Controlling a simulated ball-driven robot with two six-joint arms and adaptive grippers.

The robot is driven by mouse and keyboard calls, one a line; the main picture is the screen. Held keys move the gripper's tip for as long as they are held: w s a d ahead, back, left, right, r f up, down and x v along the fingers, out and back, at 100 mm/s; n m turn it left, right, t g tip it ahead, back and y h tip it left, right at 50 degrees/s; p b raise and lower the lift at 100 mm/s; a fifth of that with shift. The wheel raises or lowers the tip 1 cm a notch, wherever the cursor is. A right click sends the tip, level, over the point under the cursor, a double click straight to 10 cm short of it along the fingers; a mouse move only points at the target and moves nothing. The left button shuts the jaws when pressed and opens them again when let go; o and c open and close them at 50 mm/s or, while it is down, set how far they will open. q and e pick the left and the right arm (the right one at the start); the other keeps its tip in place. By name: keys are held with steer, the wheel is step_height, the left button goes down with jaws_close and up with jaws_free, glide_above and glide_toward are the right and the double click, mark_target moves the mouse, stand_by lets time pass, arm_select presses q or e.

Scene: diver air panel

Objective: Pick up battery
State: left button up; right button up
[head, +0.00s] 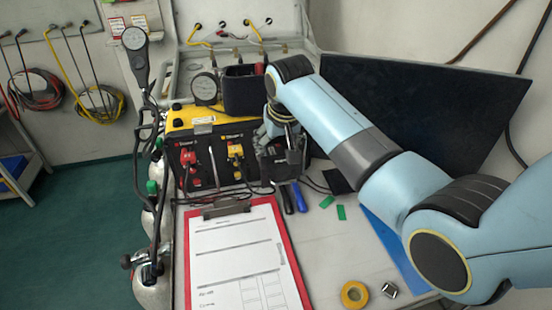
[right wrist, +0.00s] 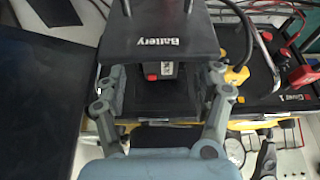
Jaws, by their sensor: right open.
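A black holder marked "Battery" (right wrist: 152,36) shows at the top of the right wrist view. Below the marking, a small dark block with a red patch, likely the battery (right wrist: 158,70), shows between my fingers. My right gripper (right wrist: 163,92) is open, with one finger on each side of that block; I cannot tell whether they touch it. In the head view, my right gripper (head: 281,128) is over the dark holder (head: 289,165) at the right end of the yellow-and-black panel. My arm and hand hide much of the battery there. My left gripper is not in view.
The diver panel (head: 202,123) with connectors and cables stands left of the holder. A red clipboard (head: 285,225) lies in front. A yellow tape roll (head: 354,294) lies at the bench front. A large black board (head: 440,100) stands behind my right arm.

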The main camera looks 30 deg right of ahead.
mark_target(276, 153)
steer(key=x, duration=0.3)
steer(key=shift+w+f, duration=0.1)
steer(key=shift+c, duration=0.5)
jaws_close()
